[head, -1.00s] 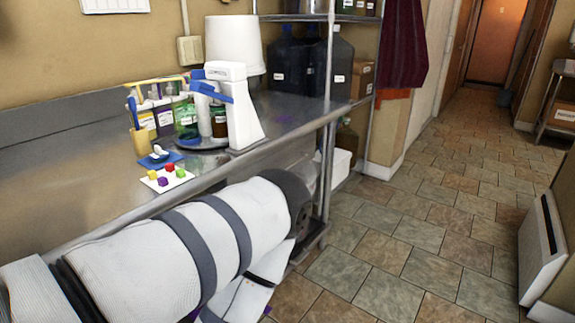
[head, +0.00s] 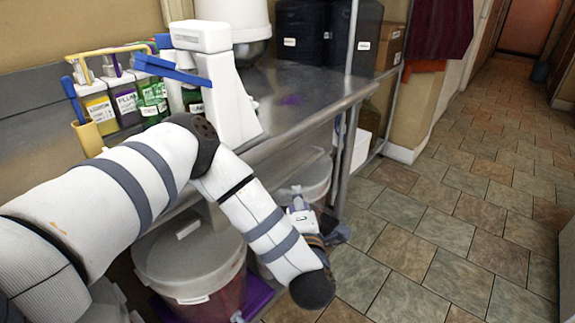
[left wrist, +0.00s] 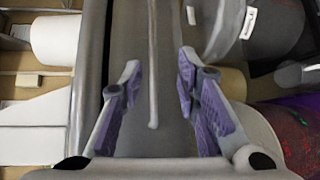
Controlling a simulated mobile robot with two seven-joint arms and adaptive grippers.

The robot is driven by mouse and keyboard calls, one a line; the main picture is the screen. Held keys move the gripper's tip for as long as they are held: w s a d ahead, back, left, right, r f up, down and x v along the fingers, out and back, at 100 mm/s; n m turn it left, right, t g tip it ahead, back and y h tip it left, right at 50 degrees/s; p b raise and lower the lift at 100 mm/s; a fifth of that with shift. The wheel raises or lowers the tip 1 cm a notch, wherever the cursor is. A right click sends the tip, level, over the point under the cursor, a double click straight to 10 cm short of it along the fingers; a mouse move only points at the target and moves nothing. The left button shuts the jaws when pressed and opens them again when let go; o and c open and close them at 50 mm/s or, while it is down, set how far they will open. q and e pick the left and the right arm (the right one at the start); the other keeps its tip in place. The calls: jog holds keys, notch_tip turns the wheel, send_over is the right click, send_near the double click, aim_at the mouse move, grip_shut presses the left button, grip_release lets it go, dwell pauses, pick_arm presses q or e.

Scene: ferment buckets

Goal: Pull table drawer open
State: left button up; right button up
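The steel table (head: 300,85) runs along the left wall in the head view. I cannot make out its drawer clearly there, as my arm covers much of the front edge. My left gripper (head: 318,222) is small and partly hidden beyond my wrist, low beside the table's far end. In the left wrist view the left gripper (left wrist: 158,85) is open, its two purple-padded fingers apart with nothing gripped. Behind them is a grey metal face (left wrist: 130,50) with a thin pale bar (left wrist: 152,65); I cannot tell if this is the drawer and handle. My right gripper is out of view.
A lidded bucket (head: 190,255) stands under the table, with another lidded bucket (head: 305,175) further along. A white dispenser (head: 215,85), labelled bottles (head: 125,98) and a yellow cup (head: 88,137) stand on top. The tiled floor (head: 440,200) at right is clear.

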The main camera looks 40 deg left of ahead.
aim_at(292, 176)
pick_arm(q)
jog(key=x, duration=0.7)
jog(key=r+b+x, duration=0.1)
jog(key=x, duration=0.3)
jog(key=shift+w+a, duration=0.15)
jog(key=shift+a, duration=0.25)
grip_shut()
